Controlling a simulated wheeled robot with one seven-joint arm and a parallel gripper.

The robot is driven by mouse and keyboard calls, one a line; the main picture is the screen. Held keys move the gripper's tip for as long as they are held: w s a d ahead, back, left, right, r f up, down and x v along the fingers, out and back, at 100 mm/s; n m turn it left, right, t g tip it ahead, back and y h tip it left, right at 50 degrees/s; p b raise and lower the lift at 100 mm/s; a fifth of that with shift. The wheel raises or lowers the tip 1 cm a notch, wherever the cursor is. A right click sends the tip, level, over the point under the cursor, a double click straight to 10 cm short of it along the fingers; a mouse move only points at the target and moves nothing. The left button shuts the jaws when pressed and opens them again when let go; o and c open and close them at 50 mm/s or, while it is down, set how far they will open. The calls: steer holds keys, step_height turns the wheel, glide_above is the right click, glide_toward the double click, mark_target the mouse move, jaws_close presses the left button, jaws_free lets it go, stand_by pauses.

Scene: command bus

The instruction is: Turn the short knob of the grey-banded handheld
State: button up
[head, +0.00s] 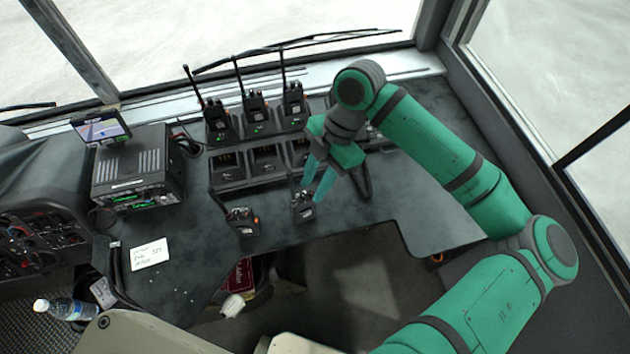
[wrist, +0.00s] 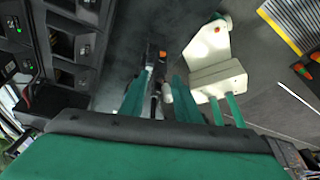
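My gripper (head: 315,184) hangs over the dark desk with its two teal fingers apart. A small black handheld (head: 303,207) stands directly under the fingertips. In the wrist view the fingers (wrist: 163,82) flank a narrow gap, and a dark handheld with an orange spot (wrist: 162,54) shows just beyond it. I cannot tell whether the fingers touch it. A second black handheld (head: 242,221) with an orange part and an antenna stands to the left. I cannot make out a grey band on either, and the short knob is too small to tell.
A charger rack (head: 264,160) with empty slots lies behind, and several antenna handhelds (head: 255,107) stand in the back row. A radio unit (head: 138,170) and a white note (head: 149,253) are on the left. The desk's front edge is close to the handhelds.

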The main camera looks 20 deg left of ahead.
steer(key=v, duration=1)
steer(key=shift+r, duration=0.4)
steer(key=shift+w+d, duration=0.1)
